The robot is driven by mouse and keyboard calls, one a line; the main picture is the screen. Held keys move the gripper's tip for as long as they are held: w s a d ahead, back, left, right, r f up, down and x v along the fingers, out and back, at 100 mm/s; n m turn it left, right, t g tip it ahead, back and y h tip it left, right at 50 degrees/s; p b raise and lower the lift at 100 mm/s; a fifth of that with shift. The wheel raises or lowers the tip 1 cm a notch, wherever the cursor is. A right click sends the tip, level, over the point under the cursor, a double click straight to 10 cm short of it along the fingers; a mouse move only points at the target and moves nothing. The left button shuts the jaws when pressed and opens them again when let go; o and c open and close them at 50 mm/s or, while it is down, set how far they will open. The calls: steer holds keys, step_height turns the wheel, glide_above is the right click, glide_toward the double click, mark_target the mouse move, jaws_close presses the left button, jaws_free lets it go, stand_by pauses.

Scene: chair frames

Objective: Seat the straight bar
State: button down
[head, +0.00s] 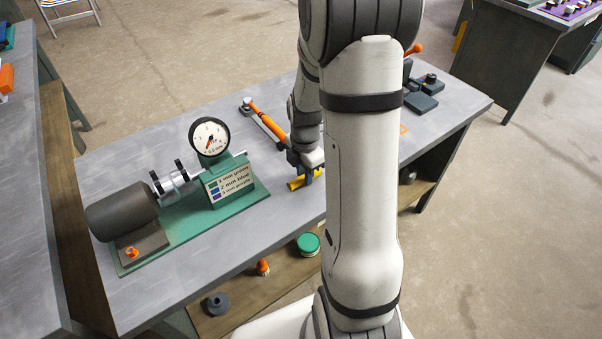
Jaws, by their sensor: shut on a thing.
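My gripper (306,172) is low over the middle of the grey workbench, partly hidden by my own arm. It is shut on a yellow bar (294,185), which shows at the fingertips at or just above the bench top, near its front edge. Only the bar's left end shows clearly, so its full length and any contact with the bench cannot be told. A green base plate (180,224) to the left carries a dark motor (122,211), a silver coupling (176,183) and a round dial gauge (209,138) on a green stand.
An orange-handled tool (266,121) lies behind my gripper. A dark fixture (421,97) stands at the bench's right end. A green round tin (308,243) and a dark grey part (216,304) are on the lower shelf. The bench behind the gauge is clear.

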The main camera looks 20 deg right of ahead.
steer(key=shift+w+r+p, duration=0.15)
steer(key=shift+r+p, duration=0.95)
steer(key=shift+r, duration=0.4)
steer(key=shift+r+p, duration=1.35)
steer(key=shift+r, duration=0.55)
step_height(320, 180, up, 9)
steer(key=p, duration=0.6)
steer(key=shift+p, duration=0.3)
